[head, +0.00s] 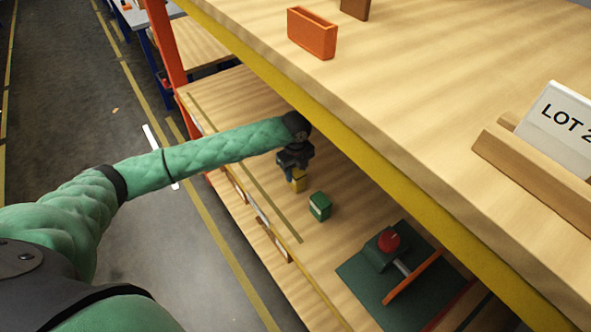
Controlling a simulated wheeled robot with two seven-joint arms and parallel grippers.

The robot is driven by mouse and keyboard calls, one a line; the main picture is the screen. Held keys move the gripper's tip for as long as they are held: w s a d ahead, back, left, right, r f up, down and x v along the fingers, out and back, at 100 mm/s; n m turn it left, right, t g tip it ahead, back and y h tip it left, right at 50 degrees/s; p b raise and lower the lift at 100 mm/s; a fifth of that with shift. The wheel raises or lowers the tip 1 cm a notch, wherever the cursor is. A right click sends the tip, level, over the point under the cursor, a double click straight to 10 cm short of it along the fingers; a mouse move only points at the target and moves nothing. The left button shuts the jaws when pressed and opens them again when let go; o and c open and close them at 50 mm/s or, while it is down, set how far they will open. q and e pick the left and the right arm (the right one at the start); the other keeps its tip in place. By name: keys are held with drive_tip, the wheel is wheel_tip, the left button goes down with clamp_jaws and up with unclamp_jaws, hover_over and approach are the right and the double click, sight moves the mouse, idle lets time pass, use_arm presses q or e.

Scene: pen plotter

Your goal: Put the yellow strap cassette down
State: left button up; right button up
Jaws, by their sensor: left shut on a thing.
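My left gripper (293,166), at the end of the green-sleeved arm, reaches in over the lower wooden shelf (330,235). It is shut on the yellow strap cassette (298,182), a small yellow block showing just below the dark fingers. The fingers hide part of the cassette. I cannot tell whether its underside touches the shelf. A green cassette (320,206) stands on the shelf a little to the right and nearer. My right gripper is not in view.
A device with a red knob (388,240) and an orange bar (413,277) sits on a dark green mat (367,292). The upper shelf's yellow edge (330,125) overhangs the lower shelf. An orange bin (312,33) and a lot sign (559,125) stand above.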

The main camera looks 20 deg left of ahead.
use_arm(q)
drive_tip(key=shift+f, duration=0.2)
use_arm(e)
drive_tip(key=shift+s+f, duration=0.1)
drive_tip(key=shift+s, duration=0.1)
use_arm(q)
drive_tip(key=shift+f, duration=0.1)
drive_tip(key=o, duration=1)
drive_tip(key=shift+o, duration=0.2)
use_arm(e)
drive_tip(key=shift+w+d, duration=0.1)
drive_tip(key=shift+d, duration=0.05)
use_arm(q)
drive_tip(key=shift+r+b, duration=0.3)
drive_tip(key=shift+r, duration=0.15)
wheel_tip(320, 180, up, 10)
drive_tip(key=b, duration=0.4)
drive_tip(key=shift+f, duration=0.15)
drive_tip(key=shift+r, duration=0.8)
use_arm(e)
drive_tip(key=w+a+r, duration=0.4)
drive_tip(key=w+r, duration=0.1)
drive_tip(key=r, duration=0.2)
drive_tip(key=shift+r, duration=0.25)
